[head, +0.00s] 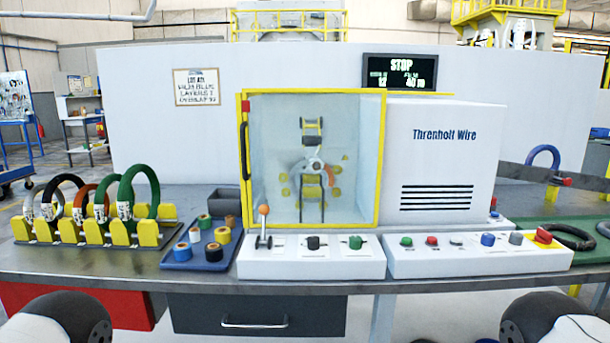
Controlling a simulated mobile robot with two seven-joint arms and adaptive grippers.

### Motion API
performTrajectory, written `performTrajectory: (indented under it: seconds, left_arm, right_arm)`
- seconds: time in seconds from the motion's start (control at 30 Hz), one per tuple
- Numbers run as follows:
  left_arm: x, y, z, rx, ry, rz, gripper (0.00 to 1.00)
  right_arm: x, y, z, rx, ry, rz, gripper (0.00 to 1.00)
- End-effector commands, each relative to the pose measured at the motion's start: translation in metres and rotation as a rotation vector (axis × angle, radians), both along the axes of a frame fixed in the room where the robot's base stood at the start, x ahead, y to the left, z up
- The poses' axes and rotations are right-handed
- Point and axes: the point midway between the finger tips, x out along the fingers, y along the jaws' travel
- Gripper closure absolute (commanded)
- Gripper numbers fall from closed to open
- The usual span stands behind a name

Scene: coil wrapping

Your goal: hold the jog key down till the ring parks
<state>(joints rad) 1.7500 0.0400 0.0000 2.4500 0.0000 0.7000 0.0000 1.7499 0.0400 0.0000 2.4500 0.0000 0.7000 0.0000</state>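The wrapping machine's ring (313,166) is behind a clear door (284,130) with a yellow frame. It looks like a pale ring with a reddish part; its gap or exact angle is too small to tell. The right button panel (480,267) carries a green button (406,241), a red button (432,240), a pale button (457,240), a blue button (488,239) and a grey button (516,238). Labels are unreadable, so I cannot tell which is the jog key. The display (400,72) reads STOP. Neither gripper shows; only my arm links appear at the bottom corners.
The left panel (310,268) has an orange-knobbed lever (263,226), a black knob (313,242) and a green knob (355,242). A red stop button (543,236) sits at the right end. A blue tray (178,256) of tape rolls and a rack (70,234) of coils stand left.

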Motion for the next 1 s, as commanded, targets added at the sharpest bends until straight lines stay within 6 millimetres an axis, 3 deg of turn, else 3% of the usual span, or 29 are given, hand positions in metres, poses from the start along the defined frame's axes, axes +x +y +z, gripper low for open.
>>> performTrajectory:
  seconds: [0.17, 0.33, 1.0]
  left_arm:
    - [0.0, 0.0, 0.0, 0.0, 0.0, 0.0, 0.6]
    - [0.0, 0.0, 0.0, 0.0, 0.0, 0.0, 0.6]
    - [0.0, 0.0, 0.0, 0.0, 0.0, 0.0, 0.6]
  right_arm:
    - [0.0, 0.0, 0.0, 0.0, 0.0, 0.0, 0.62]
    - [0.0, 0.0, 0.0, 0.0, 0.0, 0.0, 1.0]
    - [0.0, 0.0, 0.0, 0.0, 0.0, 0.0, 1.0]
